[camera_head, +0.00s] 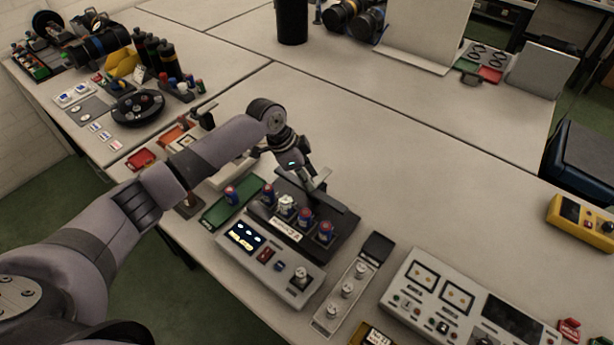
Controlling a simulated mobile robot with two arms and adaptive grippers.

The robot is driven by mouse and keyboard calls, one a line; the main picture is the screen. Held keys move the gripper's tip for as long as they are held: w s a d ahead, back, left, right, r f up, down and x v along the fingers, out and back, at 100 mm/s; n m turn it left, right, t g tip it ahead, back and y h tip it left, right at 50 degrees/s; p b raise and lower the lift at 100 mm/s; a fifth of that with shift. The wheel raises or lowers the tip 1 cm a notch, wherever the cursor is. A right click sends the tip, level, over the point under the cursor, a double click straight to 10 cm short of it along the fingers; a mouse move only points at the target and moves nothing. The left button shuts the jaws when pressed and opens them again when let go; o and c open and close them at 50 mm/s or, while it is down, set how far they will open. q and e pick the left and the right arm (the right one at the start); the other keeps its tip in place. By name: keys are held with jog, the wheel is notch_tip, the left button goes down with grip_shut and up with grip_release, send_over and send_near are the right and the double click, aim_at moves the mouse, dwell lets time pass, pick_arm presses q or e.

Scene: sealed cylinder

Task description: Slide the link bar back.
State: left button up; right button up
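A dark rack (338,237) stands near the table's front edge. It carries a row of small blue and red capped cylinders, one whitish part (287,205) among them, and a pale label. A dark bar (334,203) runs along the rack's rear side; it looks like the link bar. My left gripper (317,183) reaches down from above, its fingertips at this bar. I cannot tell whether the fingers are closed on the bar or only beside it. My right gripper is out of view.
A grey control box (270,262) with a lit display sits in front of the rack. A green tray (228,210) lies to its left and a narrow panel (345,296) with knobs to its right. A larger meter panel (450,300) stands further right. The table behind the bar is clear.

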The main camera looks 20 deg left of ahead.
pick_arm(q)
jog(key=shift+o, duration=0.6)
jog(key=shift+w+r, duration=0.2)
jog(key=shift+r, duration=0.05)
jog(key=shift+o, duration=1.2)
jog(key=shift+s, duration=0.15)
jog(key=shift+f, duration=0.15)
jog(key=shift+a, duration=0.15)
jog(key=shift+a+r, duration=0.1)
jog(key=shift+r, duration=0.35)
jog(key=v, duration=1.1)
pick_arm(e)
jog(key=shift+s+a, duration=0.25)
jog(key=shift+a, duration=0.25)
pick_arm(q)
jog(key=shift+s, duration=0.1)
